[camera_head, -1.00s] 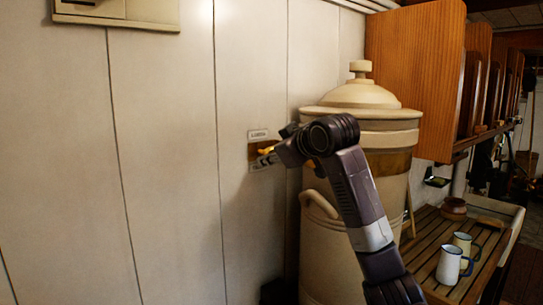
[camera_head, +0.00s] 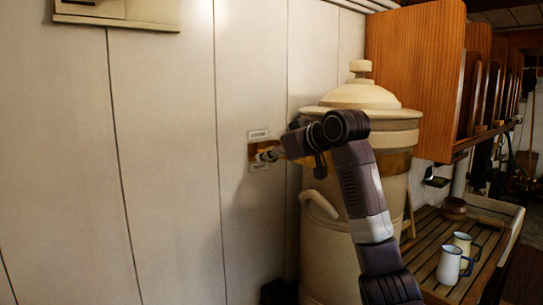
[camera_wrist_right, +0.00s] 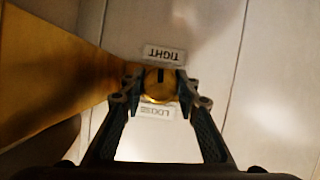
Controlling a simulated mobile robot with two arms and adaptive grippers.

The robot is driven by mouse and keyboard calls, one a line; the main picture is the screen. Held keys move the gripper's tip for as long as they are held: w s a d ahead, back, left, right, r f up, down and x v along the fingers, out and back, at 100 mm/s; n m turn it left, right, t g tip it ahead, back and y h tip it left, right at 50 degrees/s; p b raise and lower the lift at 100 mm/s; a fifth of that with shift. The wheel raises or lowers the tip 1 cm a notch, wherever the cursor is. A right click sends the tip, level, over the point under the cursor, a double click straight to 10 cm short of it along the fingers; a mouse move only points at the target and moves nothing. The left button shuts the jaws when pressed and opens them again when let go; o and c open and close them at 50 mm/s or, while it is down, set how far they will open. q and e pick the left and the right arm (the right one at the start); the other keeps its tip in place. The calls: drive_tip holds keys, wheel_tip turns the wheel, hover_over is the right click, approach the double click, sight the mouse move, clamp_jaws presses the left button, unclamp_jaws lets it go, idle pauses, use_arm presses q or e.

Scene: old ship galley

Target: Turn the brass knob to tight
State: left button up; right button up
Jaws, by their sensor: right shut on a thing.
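The brass knob (camera_wrist_right: 160,88) is on the wall; in the right wrist view it lies between my right gripper's fingertips (camera_wrist_right: 159,86), which are shut on its sides. A dark line on the knob's face points to the TIGHT label (camera_wrist_right: 165,54), which appears upside down there. The LOOSE label (camera_wrist_right: 156,112) is on the opposite side, partly hidden. The lower label (camera_head: 259,167) shows just under the fingers. My left gripper is out of view.
A large cream lidded urn (camera_head: 362,97) stands close beside the plate, behind my right arm. A slatted counter (camera_head: 425,257) with white mugs (camera_head: 451,265) and a brown bowl (camera_head: 454,208) is at right. The panelled wall left of the plate is clear.

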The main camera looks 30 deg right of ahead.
drive_tip(key=shift+f, duration=0.15)
drive_tip(key=o, duration=1.2)
drive_tip(key=shift+c, duration=0.2)
drive_tip(key=shift+s+r, duration=0.2)
drive_tip(key=shift+r, duration=0.05)
drive_tip(key=v, duration=1.1)
drive_tip(key=shift+s, duration=0.25)
drive_tip(key=shift+w, duration=0.1)
drive_tip(key=shift+c, duration=0.2)
